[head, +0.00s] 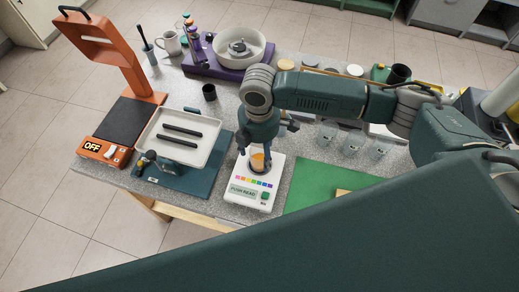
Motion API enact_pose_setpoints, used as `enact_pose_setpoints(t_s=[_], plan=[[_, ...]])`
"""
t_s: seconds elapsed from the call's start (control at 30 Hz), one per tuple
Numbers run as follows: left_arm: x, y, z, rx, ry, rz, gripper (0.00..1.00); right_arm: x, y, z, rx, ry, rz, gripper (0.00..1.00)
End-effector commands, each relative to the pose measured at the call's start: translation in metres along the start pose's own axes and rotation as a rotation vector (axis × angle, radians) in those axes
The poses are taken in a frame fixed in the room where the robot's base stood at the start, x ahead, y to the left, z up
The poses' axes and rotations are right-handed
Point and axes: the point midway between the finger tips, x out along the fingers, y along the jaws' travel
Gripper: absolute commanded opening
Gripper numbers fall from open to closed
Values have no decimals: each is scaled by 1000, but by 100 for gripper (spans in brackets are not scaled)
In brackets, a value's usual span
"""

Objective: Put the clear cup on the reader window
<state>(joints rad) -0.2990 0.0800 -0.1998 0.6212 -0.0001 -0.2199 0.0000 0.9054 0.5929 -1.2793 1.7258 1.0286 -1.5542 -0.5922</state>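The reader is a white box (239,188) with a row of coloured squares, a "PUSH READ" label and a green button, near the table's front edge. My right gripper (256,158) points down over the back part of the reader. A small cup with orange contents (257,160) shows between its fingers, at or just above the dark reader window. The fingers partly hide the cup and window. I cannot tell whether they grip the cup or whether its base touches the window. My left gripper is not in view.
Several clear cups (352,144) stand right of my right arm, behind a green mat (318,183). Left of the reader are a white tray (151,139) with two black bars and an orange device (103,150) marked OFF. A purple machine (205,67) stands behind.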

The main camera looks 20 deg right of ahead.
Motion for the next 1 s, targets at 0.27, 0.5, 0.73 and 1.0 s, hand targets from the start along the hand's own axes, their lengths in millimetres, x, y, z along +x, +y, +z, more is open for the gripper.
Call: enact_pose_setpoints(t_s=[0.27, 0.5, 0.73, 1.0], plan=[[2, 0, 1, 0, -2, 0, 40, -7, 1, 0, 0, 0, 3, 64], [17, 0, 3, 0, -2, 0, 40, -49, 2, 0, -2, 2, 7, 64], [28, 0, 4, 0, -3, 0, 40, -97, 1, -1, -1, 1, 5, 64], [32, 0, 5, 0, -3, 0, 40, -123, 0, 0, 1, 0, 1, 64]])
